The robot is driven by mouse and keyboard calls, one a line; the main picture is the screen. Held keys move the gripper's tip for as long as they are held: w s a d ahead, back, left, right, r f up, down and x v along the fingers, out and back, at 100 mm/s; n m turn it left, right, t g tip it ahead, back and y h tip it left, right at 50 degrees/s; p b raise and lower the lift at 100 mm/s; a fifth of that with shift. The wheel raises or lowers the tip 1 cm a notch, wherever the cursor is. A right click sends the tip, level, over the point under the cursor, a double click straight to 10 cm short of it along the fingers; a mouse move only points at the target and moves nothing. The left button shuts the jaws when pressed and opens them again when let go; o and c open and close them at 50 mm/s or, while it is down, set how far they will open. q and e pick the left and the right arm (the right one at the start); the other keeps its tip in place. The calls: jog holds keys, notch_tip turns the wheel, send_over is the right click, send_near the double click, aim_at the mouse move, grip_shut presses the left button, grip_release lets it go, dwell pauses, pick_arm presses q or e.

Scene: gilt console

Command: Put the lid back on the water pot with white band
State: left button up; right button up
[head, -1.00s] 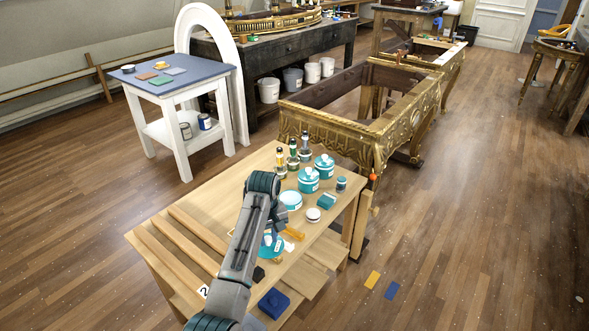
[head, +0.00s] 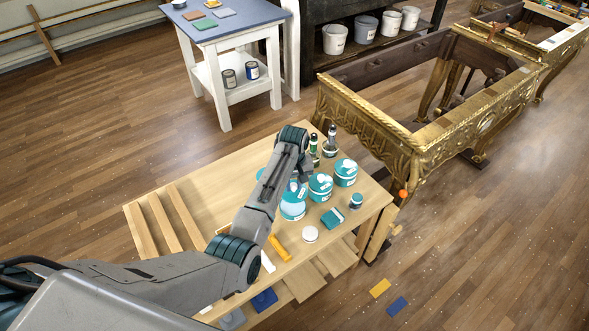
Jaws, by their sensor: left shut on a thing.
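My left gripper (head: 304,172) is over the left end of the row of teal pots, largely hidden by its own arm. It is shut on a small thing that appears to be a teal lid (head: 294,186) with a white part. This sits at or just above the top of the nearest teal pot (head: 293,208); I cannot tell whether they touch. Two more teal pots with lids on, a middle one (head: 320,188) and a far one (head: 345,173), stand to its right. The bands are too small to tell apart surely. My right gripper is not in view.
Dark bottles (head: 330,142) stand behind the pots on the wooden table (head: 220,175). A small jar (head: 356,201), a teal block (head: 332,217), a white round tub (head: 310,234) and a yellow tool (head: 280,248) lie in front. A gilt console frame (head: 365,125) stands close behind.

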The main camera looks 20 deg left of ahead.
aim_at(293, 193)
pick_arm(q)
jog(key=shift+s+r+p, duration=0.4)
jog(key=shift+r+p, duration=0.05)
jog(key=shift+p, duration=0.5)
jog(key=shift+s+f, duration=0.1)
jog(key=shift+s, duration=0.05)
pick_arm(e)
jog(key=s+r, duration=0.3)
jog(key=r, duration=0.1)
pick_arm(q)
jog(key=shift+a+f, duration=0.1)
jog(key=shift+f, duration=0.05)
notch_tip(293, 193, down, 2)
jog(key=shift+f+b, duration=0.1)
jog(key=shift+b, duration=0.8)
notch_tip(293, 193, down, 2)
jog(key=b, duration=0.2)
jog(key=shift+b, duration=0.3)
jog(key=shift+f+b, duration=0.3)
jog(key=shift+f, duration=0.65)
jog(key=shift+f+b, duration=0.2)
jog(key=shift+b, duration=0.15)
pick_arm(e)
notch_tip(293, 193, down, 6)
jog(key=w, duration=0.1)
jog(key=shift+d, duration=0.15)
